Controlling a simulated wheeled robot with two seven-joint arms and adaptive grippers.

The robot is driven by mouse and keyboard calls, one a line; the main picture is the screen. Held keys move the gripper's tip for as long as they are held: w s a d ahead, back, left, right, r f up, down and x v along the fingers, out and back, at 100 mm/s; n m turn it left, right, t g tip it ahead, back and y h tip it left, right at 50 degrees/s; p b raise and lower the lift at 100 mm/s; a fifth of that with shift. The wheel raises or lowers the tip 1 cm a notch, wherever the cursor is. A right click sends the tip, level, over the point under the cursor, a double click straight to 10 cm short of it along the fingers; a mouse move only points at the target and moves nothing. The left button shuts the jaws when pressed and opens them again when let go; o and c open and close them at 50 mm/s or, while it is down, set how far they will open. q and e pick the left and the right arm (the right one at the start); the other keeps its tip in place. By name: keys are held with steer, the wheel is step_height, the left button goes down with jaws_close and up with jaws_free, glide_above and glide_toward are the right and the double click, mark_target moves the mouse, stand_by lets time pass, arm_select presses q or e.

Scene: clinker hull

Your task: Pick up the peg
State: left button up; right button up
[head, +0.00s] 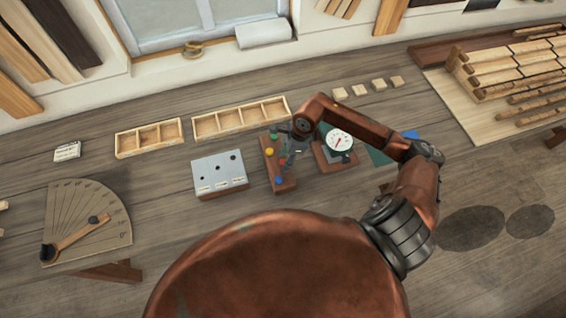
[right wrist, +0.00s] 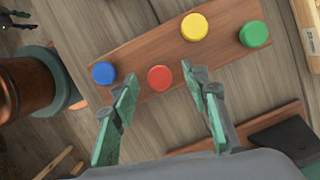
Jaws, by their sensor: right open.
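Several round coloured pegs stand in a wooden block (head: 286,186) on the bench. In the right wrist view they are a blue peg (right wrist: 103,73), a red peg (right wrist: 160,78), a yellow peg (right wrist: 194,27) and a green peg (right wrist: 254,34). My right gripper (head: 294,150) is over the block in the head view. In the right wrist view its fingers (right wrist: 166,106) are open and empty, with the red peg showing between and beyond their tips. Contact is not visible. My left gripper does not show in the head view.
A grey block with holes (head: 219,170) stands left of the pegs, and a dial gauge (head: 339,140) on its wooden base stands right. Divided wooden trays (head: 240,119) lie behind. A protractor board (head: 90,215) lies far left. Bare bench shows between the protractor and the grey block.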

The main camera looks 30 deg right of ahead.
steer(key=shift+f, duration=0.3)
steer(key=c, duration=0.9)
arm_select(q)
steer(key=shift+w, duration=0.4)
arm_select(e)
steer(key=shift+o, duration=0.2)
steer(key=shift+r, duration=0.15)
steer(key=shift+r, duration=0.2)
step_height(320, 180, up, 2)
steer(key=shift+b, duration=0.75)
arm_select(q)
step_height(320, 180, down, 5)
steer(key=b, duration=0.3)
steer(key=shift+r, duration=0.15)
arm_select(e)
steer(key=s+a+r, duration=0.3)
steer(key=s+r, duration=0.7)
steer(key=s, duration=0.3)
steer(key=shift+s+r, duration=0.2)
steer(key=shift+s, duration=0.2)
